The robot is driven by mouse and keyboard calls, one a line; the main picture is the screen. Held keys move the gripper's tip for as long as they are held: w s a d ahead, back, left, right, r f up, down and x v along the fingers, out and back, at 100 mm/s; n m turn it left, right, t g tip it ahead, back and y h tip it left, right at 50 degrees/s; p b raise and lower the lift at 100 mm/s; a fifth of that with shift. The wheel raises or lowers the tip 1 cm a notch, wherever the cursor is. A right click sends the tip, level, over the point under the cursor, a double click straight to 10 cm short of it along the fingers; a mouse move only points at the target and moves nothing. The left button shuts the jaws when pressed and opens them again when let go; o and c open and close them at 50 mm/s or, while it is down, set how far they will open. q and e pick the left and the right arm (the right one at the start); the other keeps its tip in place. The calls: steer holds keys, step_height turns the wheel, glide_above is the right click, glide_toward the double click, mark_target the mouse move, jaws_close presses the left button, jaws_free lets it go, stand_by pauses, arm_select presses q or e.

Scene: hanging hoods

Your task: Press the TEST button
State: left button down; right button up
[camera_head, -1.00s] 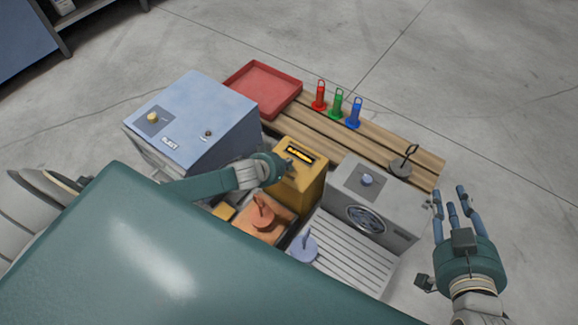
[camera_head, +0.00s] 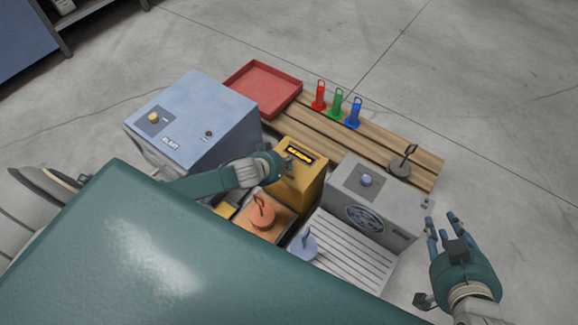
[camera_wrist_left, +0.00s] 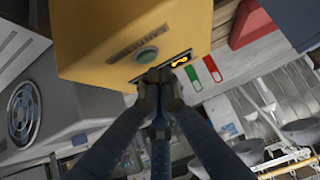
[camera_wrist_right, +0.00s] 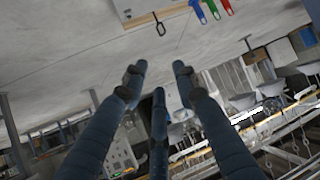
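A yellow box (camera_head: 301,178) with a lit display (camera_head: 300,155) stands in the middle of the bench. My left gripper (camera_head: 283,165) is at the box's front. In the left wrist view its fingertips (camera_wrist_left: 158,76) are drawn together, empty, just below the green button and beside the display; I cannot tell whether they touch the box. My right gripper (camera_head: 445,226) is open and empty, right of the grey unit; its fingers (camera_wrist_right: 158,75) are spread.
A blue-grey cabinet (camera_head: 205,105) with a knob stands left. A grey fan unit (camera_head: 375,190) with a blue knob stands right. A red tray (camera_head: 262,88), red, green and blue tags, and a hooked weight (camera_head: 400,168) are on the wooden slats behind. An orange weight (camera_head: 262,215) sits in front.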

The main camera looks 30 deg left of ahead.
stand_by(0.3)
